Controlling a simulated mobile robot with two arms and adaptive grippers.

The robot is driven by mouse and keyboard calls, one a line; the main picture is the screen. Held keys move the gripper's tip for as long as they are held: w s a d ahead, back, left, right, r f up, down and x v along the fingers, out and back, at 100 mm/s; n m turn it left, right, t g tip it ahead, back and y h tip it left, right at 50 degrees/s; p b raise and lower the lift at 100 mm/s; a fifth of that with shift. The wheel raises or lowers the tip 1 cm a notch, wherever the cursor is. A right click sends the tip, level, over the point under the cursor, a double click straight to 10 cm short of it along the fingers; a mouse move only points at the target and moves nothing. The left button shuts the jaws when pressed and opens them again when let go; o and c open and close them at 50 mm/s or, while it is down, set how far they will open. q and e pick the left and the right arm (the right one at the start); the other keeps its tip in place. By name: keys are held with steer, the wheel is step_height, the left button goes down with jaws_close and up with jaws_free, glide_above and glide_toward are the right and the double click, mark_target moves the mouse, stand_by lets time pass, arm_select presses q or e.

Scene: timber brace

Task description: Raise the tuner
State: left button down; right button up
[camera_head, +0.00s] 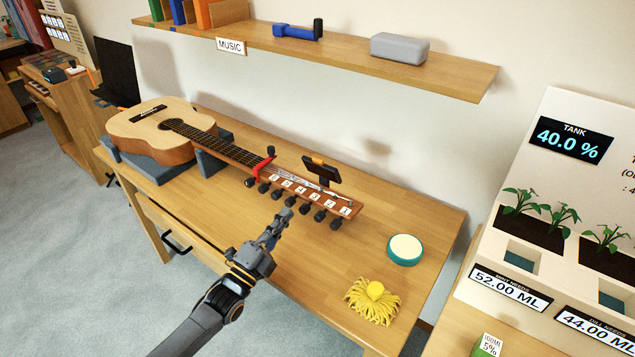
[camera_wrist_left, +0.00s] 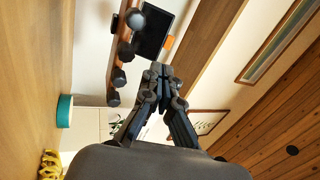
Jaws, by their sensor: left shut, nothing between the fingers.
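The tuner (camera_head: 322,171) is a dark rectangular unit with an orange piece, standing at the back edge of the guitar's headstock (camera_head: 345,211). It also shows in the left wrist view (camera_wrist_left: 155,34), its dark face just beyond my fingers. The acoustic guitar (camera_head: 150,124) lies face up on the wooden table, its body on a grey support (camera_head: 143,166). A red capo (camera_head: 260,167) sits by the nut. My left gripper (camera_head: 284,215) is shut and empty, in front of the headstock's black tuning pegs and apart from the tuner. My right gripper is not in view.
A round teal-and-white container (camera_head: 405,249) and a yellow fringed item (camera_head: 374,300) lie on the table's right part. A wall shelf (camera_head: 430,72) overhangs behind. A planter (camera_head: 562,225) stands at the right. The table front left of my gripper is clear.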

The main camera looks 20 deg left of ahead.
arm_select(q)
steer(key=m, duration=0.1)
steer(key=b, duration=0.3)
glide_toward(317, 162)
steer(key=shift+t+h, duration=0.3)
steer(key=shift+t, duration=0.1)
steer(key=x, duration=0.3)
steer(key=f+x, duration=0.1)
steer(key=x, duration=0.1)
steer(key=shift+w+r, duration=0.15)
steer(key=shift+w, duration=0.4)
steer(key=shift+w+d+r, duration=0.25)
steer(key=shift+w+r, duration=0.05)
steer(key=shift+w, duration=0.25)
